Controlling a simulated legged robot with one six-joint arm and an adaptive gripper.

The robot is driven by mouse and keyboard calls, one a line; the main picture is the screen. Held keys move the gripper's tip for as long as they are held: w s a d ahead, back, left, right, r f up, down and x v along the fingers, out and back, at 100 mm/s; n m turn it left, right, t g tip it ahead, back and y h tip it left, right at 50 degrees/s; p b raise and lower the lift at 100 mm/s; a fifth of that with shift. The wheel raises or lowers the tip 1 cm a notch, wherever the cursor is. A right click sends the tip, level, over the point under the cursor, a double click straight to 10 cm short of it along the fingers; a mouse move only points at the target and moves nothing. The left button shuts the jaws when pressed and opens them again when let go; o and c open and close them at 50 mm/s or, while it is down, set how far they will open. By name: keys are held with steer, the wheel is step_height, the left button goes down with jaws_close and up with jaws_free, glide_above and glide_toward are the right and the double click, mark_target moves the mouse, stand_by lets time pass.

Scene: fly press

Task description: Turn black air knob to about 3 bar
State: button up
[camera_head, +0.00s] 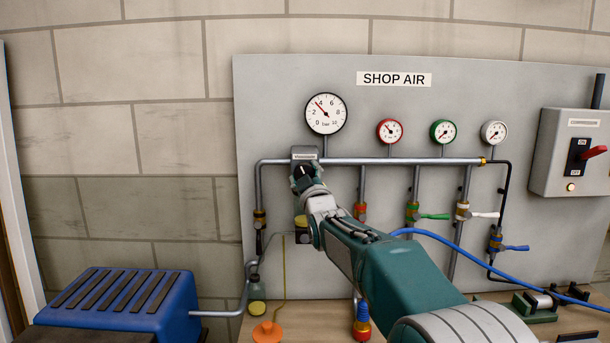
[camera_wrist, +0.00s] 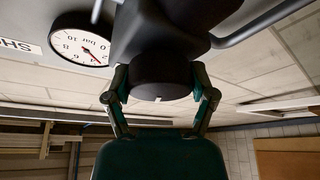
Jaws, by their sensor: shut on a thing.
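The black air knob (camera_wrist: 160,78) sits between my gripper's two fingers (camera_wrist: 161,92) in the wrist view, with a white mark on its face. My gripper (camera_head: 304,176) is shut around the knob; in the head view it mostly covers the knob below the grey regulator body (camera_head: 304,152). The large white bar gauge (camera_head: 326,113) is above and right of the knob. Its red needle points up and left, between 2 and 4, seemingly near 3; the exact reading is hard to tell. The gauge also shows upside down in the wrist view (camera_wrist: 80,46).
The grey SHOP AIR panel (camera_head: 270,90) carries smaller red (camera_head: 390,131), green (camera_head: 443,132) and white (camera_head: 494,133) gauges with valves below. A switch box (camera_head: 560,150) is at right. A blue slotted box (camera_head: 118,298) stands lower left. A blue hose (camera_head: 470,257) runs behind my arm.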

steer(key=shift+f, duration=0.1)
stand_by(0.3)
steer(key=o, duration=0.8)
steer(key=shift+o, duration=1.2)
steer(key=shift+a, duration=0.2)
steer(key=shift+d, duration=0.1)
steer(key=shift+s+d, duration=0.1)
steer(key=shift+s, duration=0.15)
steer(key=v, duration=1.1)
steer(key=shift+f, duration=0.2)
steer(key=shift+s, duration=0.2)
